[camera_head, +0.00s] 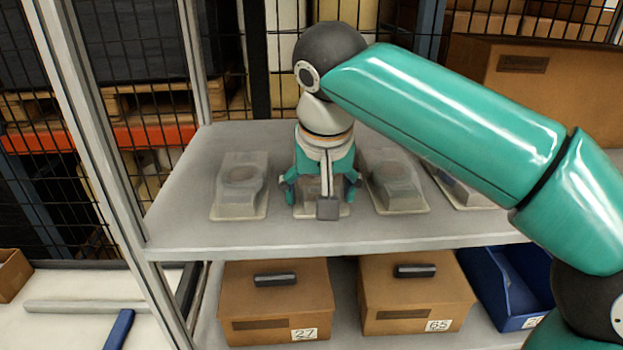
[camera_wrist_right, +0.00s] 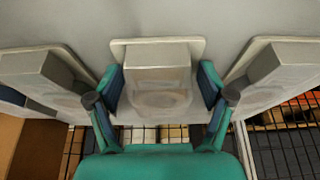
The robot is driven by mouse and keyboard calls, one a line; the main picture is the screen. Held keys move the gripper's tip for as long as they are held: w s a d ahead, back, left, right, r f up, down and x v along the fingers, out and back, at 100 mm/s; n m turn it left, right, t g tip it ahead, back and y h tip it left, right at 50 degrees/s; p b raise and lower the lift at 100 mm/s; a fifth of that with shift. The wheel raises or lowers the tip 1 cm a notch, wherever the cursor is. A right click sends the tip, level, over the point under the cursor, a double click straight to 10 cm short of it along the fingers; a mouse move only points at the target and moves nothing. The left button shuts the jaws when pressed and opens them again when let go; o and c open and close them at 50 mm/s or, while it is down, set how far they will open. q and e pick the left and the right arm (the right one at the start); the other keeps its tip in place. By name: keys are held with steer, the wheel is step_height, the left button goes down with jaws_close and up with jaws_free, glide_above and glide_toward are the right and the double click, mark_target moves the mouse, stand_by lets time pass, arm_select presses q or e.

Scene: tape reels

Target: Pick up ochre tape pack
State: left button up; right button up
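Several clear-covered tape packs stand in a row on the grey shelf. My right gripper (camera_head: 320,190) comes down over the second pack from the left (camera_head: 308,208), which it partly hides. In the wrist view this pack (camera_wrist_right: 158,70) sits between the fingers of the gripper (camera_wrist_right: 161,90), one finger along each side. The fingers are spread wide, with what looks like a narrow gap at each side. The pack rests upright on its pale base. Its tape looks dull grey-beige, so I cannot confirm ochre. My left gripper is not in view.
A neighbouring pack stands on the left (camera_head: 240,185) and another on the right (camera_head: 393,182), with narrow gaps. One more (camera_head: 460,187) is partly behind my arm. The shelf (camera_head: 190,225) has bare room in front. Cardboard boxes (camera_head: 277,302) and a blue bin (camera_head: 510,285) are below.

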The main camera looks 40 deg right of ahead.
steer(key=c, duration=0.7)
steer(key=shift+c, duration=0.2)
steer(key=shift+r, duration=0.15)
